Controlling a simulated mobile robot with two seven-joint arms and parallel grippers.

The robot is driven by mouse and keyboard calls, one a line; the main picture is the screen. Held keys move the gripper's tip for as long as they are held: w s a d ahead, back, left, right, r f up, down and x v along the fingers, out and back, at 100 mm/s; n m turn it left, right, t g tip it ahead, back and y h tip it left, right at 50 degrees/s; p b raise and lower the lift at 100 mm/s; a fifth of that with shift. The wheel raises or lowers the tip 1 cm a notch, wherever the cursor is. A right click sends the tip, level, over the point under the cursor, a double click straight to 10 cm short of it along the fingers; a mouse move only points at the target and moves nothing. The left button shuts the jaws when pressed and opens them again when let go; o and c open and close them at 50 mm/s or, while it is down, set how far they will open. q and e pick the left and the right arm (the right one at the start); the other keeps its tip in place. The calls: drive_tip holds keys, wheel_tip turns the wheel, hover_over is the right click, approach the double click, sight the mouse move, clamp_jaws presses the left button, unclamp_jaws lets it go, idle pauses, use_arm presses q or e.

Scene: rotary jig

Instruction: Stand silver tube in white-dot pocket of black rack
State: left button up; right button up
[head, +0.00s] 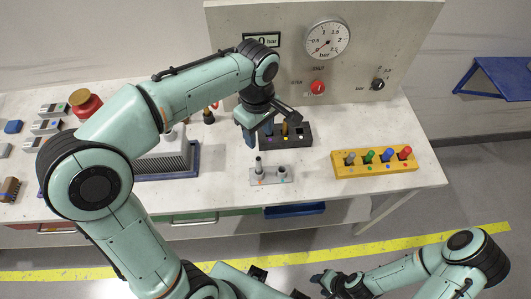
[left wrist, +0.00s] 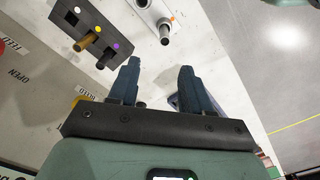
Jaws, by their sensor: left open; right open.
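A silver tube (head: 258,166) stands upright in a small grey block (head: 269,181) at the front of the table; it also shows in the left wrist view (left wrist: 165,33). The black rack (head: 303,143) lies behind it. In the left wrist view the rack (left wrist: 66,20) has white, yellow and purple dots; the white-dot pocket (left wrist: 72,18) looks empty, and tubes stand by the yellow and purple dots. My left gripper (head: 259,134) is open and empty, fingers down, beside the rack's left end and behind the silver tube. My right gripper (head: 320,282) is open, in front of the table.
A yellow rack (head: 375,171) with several coloured-top tubes stands at the right. A gauge panel (head: 325,60) rises behind. A grey finned block (head: 165,160) sits on a blue tray at the left. The grey block has a second short fitting (head: 283,174). Table between the racks is clear.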

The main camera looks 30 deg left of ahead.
sight(258, 158)
use_arm(q)
drive_tip(key=f, duration=0.5)
drive_tip(key=f+b, duration=0.1)
drive_tip(key=f, duration=0.1)
drive_tip(key=shift+s+f, duration=0.2)
drive_tip(key=shift+s, duration=0.15)
drive_tip(key=shift+f, duration=2.85)
clamp_jaws()
